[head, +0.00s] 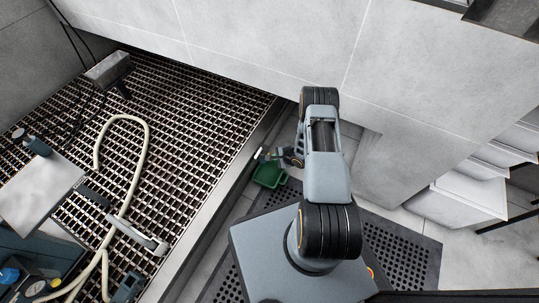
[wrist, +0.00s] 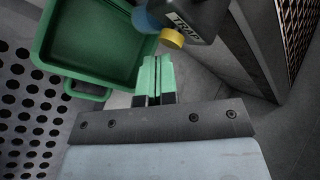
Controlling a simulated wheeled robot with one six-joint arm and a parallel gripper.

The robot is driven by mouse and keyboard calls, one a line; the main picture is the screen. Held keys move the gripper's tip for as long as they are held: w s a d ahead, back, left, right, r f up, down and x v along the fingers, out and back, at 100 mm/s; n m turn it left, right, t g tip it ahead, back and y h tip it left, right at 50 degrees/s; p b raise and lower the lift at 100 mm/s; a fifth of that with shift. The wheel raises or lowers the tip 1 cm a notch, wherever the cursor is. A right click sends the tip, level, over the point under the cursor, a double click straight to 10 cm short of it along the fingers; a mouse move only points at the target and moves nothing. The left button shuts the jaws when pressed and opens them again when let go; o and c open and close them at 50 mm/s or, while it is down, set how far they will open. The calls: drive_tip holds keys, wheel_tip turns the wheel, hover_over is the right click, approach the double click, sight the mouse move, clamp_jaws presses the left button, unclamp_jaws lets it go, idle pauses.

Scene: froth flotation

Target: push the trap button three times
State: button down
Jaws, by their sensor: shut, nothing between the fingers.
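In the wrist view a dark box labelled TRAP (wrist: 188,18) is at the top, right of centre. A yellow round button (wrist: 172,38) sticks out from its lower side, beside the label. A blue round part (wrist: 144,20) shows to its left, partly cut off by the frame and the box. My gripper (wrist: 152,62) has pale green fingers pressed together and empty. Its tips are just below and left of the yellow button; I cannot tell whether they touch it. In the head view my gripper (head: 268,156) is small, beside the green tray, and the button cannot be made out.
A green tray (wrist: 60,62) lies left of my fingers, and also shows in the head view (head: 257,176). A perforated dark mat (head: 400,250) covers the floor near my base. A metal grating (head: 200,100) with a raised edge lies left. White steps (head: 460,195) stand right.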

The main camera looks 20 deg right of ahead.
drive_tip(key=shift+w+a, duration=0.3)
drive_tip(key=shift+w, duration=0.05)
idle(0.4)
drive_tip(key=shift+s, duration=0.1)
idle(0.3)
drive_tip(key=shift+s+d, duration=0.6)
drive_tip(key=shift+s, duration=0.05)
drive_tip(key=s+d, duration=0.1)
drive_tip(key=s, duration=0.1)
drive_tip(key=s+d, duration=0.1)
drive_tip(key=d, duration=0.1)
drive_tip(key=shift+s+d+p, duration=0.2)
drive_tip(key=shift+s+p, duration=0.1)
drive_tip(key=shift+s, duration=0.05)
idle(2.6)
